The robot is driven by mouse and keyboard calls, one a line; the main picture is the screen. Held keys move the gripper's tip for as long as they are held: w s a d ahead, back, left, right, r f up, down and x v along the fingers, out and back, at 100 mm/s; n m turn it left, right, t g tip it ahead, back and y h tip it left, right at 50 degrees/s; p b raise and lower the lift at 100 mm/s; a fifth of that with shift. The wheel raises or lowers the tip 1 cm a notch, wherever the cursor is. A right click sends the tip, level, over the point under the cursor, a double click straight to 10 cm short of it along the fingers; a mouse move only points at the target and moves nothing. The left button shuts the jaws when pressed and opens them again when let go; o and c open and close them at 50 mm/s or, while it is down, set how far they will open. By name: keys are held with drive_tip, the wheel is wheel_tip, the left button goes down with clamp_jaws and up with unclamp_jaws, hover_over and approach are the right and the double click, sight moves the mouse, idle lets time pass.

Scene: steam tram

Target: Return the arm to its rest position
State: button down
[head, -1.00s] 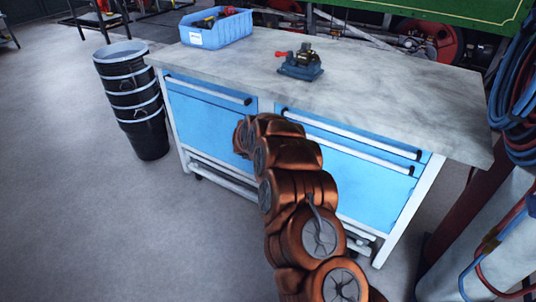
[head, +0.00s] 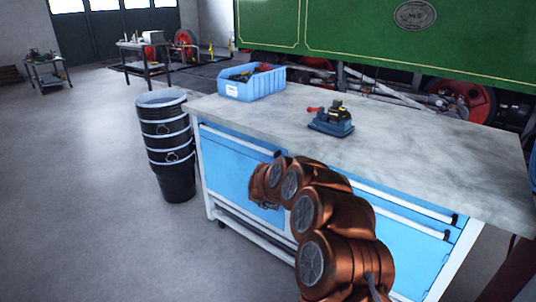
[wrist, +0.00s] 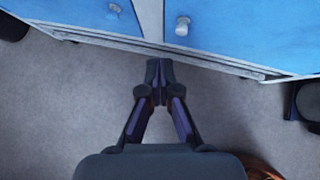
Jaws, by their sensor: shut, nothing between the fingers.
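My copper-coloured arm reaches up from the bottom of the head view, in front of the blue workbench cabinet. My gripper shows in the wrist view (wrist: 159,95), its two dark fingers meeting at the tips. It is shut and empty, over the grey floor close to the bench's lower front edge. In the head view the gripper itself is hidden or too small to make out at the arm's far end.
The workbench (head: 420,160) carries a blue bin (head: 250,86) of tools and a small blue vise (head: 331,122) with a red handle. Stacked black buckets (head: 168,150) stand at its left. A green tram (head: 340,30) is behind.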

drive_tip(key=s+a+r+n+t+y, duration=0.1)
drive_tip(key=a+r+n+t+y, duration=0.2)
drive_tip(key=a+r+n+y, duration=0.75)
drive_tip(key=s+a+r+n+g, duration=0.2)
drive_tip(key=s+a+r+n, duration=0.4)
drive_tip(key=s+r+n, duration=0.5)
drive_tip(key=s+d+f+n+g, duration=0.1)
drive_tip(key=s+f+n+g, duration=0.15)
drive_tip(key=s+n, duration=0.55)
drive_tip(key=s+d+f+n+g, duration=0.1)
drive_tip(key=s+d+n+g, duration=0.2)
drive_tip(key=s, duration=0.9)
drive_tip(key=s+d+f+n+g+h, duration=0.25)
drive_tip(key=s+d, duration=0.35)
drive_tip(key=s, duration=0.3)
drive_tip(key=s+d+f+n+g+h, duration=0.15)
drive_tip(key=s+d+n, duration=0.25)
drive_tip(key=s+d, duration=0.45)
drive_tip(key=s+d+f+n+g+h, duration=0.2)
drive_tip(key=s+d+n+g, duration=0.15)
drive_tip(key=s, duration=0.75)
wheel_tip(320, 180, up, 17)
drive_tip(key=w+t+p, duration=0.2)
drive_tip(key=p, duration=1.3)
drive_tip(key=shift+d+r+m+p, duration=0.15)
drive_tip(key=shift+d+m+p, duration=0.1)
drive_tip(key=shift+m+p, duration=0.15)
